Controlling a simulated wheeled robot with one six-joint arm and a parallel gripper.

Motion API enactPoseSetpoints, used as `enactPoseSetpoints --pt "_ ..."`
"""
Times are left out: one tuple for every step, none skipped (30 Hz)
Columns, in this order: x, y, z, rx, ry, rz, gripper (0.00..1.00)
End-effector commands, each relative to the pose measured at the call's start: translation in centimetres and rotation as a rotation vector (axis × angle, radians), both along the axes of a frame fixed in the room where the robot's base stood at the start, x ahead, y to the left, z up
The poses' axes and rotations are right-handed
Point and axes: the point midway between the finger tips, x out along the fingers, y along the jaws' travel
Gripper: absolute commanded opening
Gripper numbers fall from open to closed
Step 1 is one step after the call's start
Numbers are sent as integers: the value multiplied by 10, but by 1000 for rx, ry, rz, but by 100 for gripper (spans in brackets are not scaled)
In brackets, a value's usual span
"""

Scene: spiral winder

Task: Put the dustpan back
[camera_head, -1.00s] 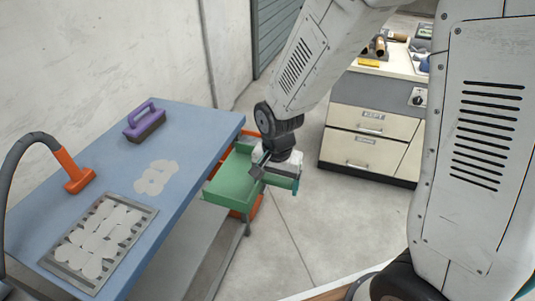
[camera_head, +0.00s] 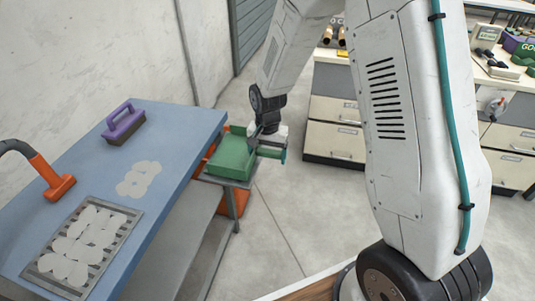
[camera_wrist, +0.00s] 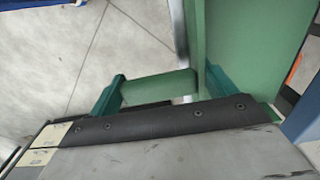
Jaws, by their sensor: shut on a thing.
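The green dustpan (camera_head: 232,160) is at the right edge of the blue bench, low beside it, in the head view. My gripper (camera_head: 268,150) is shut on the dustpan's handle. In the wrist view the green fingertips (camera_wrist: 163,92) stand on both sides of the handle (camera_wrist: 158,87), and the pan (camera_wrist: 250,40) fills the upper right. A small grey ledge (camera_head: 228,183) shows just under the pan. I cannot tell whether the pan touches it.
The blue bench (camera_head: 165,130) carries a purple brush (camera_head: 124,124), an orange hose nozzle (camera_head: 52,182) and a grate (camera_head: 84,245) with pale discs. An orange container (camera_head: 207,200) is partly hidden below the dustpan. Drawer cabinets (camera_head: 335,130) stand behind; the floor between is clear.

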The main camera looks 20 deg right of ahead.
Motion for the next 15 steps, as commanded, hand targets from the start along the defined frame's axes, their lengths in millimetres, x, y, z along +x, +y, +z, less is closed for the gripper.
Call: enactPoseSetpoints --pt "0 0 -1 0 -1 0 56" --pt "0 0 -1 0 -1 0 56" --pt "0 0 -1 0 -2 0 56" --pt "0 0 -1 0 -2 0 56" --pt "0 0 -1 0 -2 0 56" --pt "0 0 -1 0 -2 0 56" --pt "0 0 -1 0 -1 0 56" --pt "0 0 -2 0 -1 0 56" --pt "0 0 -3 0 -1 0 56" --pt "0 0 -4 0 -1 0 56" --pt "0 0 -4 0 -1 0 86" --pt "0 0 -4 0 -2 0 97" --pt "0 0 -4 0 -2 0 100" --pt "0 0 -4 0 -2 0 100" --pt "0 0 -4 0 -2 0 100"
